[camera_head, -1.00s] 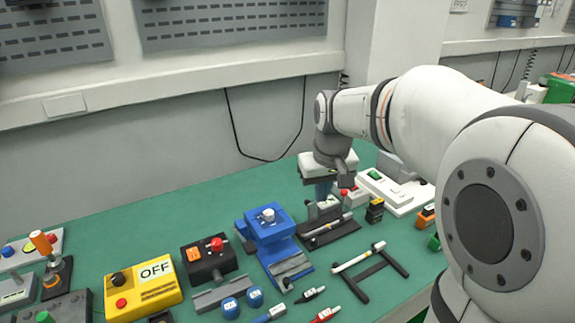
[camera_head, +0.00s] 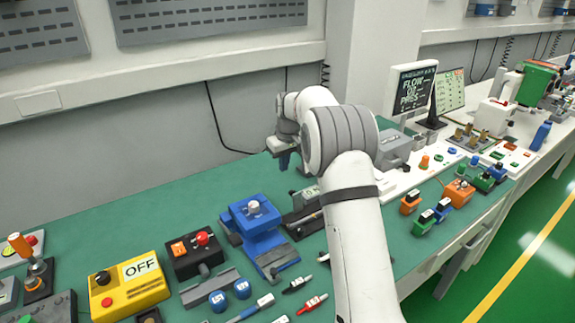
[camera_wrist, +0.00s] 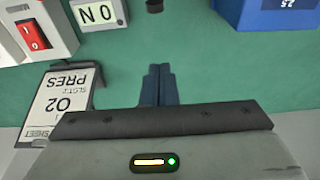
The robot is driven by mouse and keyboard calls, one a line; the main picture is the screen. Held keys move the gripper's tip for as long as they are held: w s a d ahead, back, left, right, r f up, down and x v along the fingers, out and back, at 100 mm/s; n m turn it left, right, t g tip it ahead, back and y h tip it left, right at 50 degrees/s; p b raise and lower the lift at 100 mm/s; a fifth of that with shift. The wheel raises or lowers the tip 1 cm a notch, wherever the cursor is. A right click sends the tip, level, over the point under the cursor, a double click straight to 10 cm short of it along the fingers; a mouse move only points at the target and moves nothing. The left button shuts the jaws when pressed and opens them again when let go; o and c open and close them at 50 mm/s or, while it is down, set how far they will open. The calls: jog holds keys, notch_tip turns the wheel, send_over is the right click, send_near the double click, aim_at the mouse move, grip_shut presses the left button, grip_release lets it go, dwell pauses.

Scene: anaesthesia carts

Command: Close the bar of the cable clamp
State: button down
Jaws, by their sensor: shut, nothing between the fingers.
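No part is clearly recognisable as the cable clamp. A low dark fixture with a grey upright part (camera_head: 303,203) sits right of a blue block device (camera_head: 258,238) in the head view and may be it. My arm covers its right side, so I cannot tell how its bar stands. My gripper (camera_head: 284,161) is above the back of the green bench, behind and left of this fixture. In the wrist view my gripper (camera_wrist: 158,68) has its dark blue fingers together with nothing between them. No clamp bar shows there.
The wrist view shows a red rocker switch (camera_wrist: 31,35), an "O2 PRES" card (camera_wrist: 62,103) and a blue box (camera_wrist: 280,15). In the head view a yellow OFF box (camera_head: 130,287) and a black box with a red knob (camera_head: 194,256) stand left. Bare green bench lies behind them.

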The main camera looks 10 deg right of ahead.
aim_at(295, 201)
jog(key=f, duration=0.5)
jog(key=w+f+p, duration=0.1)
jog(key=f, duration=0.1)
jog(key=shift+a+f, duration=0.25)
jog(key=s, duration=0.1)
jog(key=s+d+r, duration=0.1)
jog(key=s, duration=0.1)
jog(key=shift+d+r+p, duration=0.1)
jog(key=shift+d+p, duration=0.05)
jog(key=shift+p, duration=0.15)
jog(key=shift+s+d, duration=0.1)
jog(key=shift+s, duration=0.15)
